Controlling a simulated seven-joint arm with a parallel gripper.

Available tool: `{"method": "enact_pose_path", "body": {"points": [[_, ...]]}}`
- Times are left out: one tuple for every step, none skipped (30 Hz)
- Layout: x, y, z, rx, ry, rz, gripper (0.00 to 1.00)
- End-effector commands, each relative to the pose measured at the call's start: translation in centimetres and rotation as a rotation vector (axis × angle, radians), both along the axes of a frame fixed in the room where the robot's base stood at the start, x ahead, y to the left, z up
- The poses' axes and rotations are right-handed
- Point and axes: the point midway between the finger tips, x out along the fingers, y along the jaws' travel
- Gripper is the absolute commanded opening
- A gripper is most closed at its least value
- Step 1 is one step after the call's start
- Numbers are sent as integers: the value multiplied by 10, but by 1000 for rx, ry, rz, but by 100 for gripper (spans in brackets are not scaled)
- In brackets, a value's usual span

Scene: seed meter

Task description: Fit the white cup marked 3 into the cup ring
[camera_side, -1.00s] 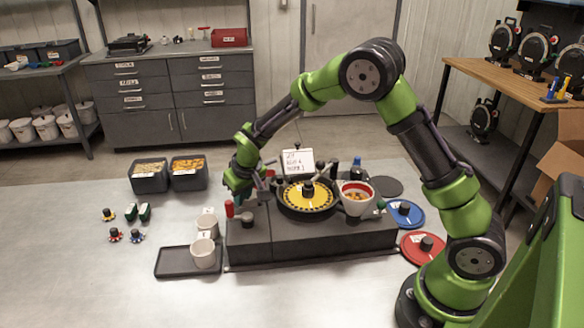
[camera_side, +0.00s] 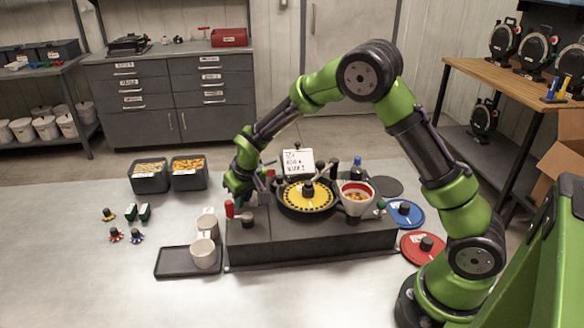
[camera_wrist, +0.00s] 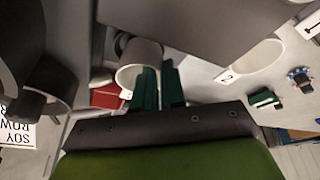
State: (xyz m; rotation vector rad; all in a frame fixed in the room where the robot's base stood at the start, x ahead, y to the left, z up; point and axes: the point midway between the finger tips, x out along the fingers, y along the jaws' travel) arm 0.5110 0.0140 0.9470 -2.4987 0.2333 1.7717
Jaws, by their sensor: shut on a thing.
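My gripper (camera_side: 238,188) is at the left end of the dark seed meter base (camera_side: 310,240). In the wrist view its green fingers (camera_wrist: 158,88) are shut on the wall of a white cup (camera_wrist: 136,74). No number shows on this cup, and in the side view I cannot make it out. A dark curved part (camera_wrist: 122,42) lies close by the cup; I cannot tell whether it is the cup ring or whether they touch. Another white cup (camera_wrist: 250,62) bears a 2. In the side view two pale cups (camera_side: 208,224) (camera_side: 203,253) stand left of the base.
A dark tray (camera_side: 172,262) and bins (camera_side: 150,177) are left.

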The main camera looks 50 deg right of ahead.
Motion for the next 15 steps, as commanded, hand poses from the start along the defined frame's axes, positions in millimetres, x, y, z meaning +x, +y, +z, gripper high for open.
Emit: {"method": "enact_pose_path", "body": {"points": [[0, -1, -1, 0, 1, -1, 0], [0, -1, -1, 0, 1, -1, 0], [0, -1, -2, 0, 1, -1, 0], [0, 0, -2, 0, 1, -1, 0], [0, 0, -2, 0, 1, -1, 0], [0, 0, -3, 0, 0, -1, 0], [0, 0, -3, 0, 0, -1, 0], [0, 0, -3, 0, 0, -1, 0], [0, 0, -4, 0, 0, -1, 0], [0, 0, -4, 0, 0, 0, 0], [0, 0, -5, 0, 0, 0, 0], [0, 0, -5, 0, 0, 0, 0], [0, 0, -5, 0, 0, 0, 13], [0, 0, -5, 0, 0, 0, 18], [0, 0, -5, 0, 0, 0, 24]]}}
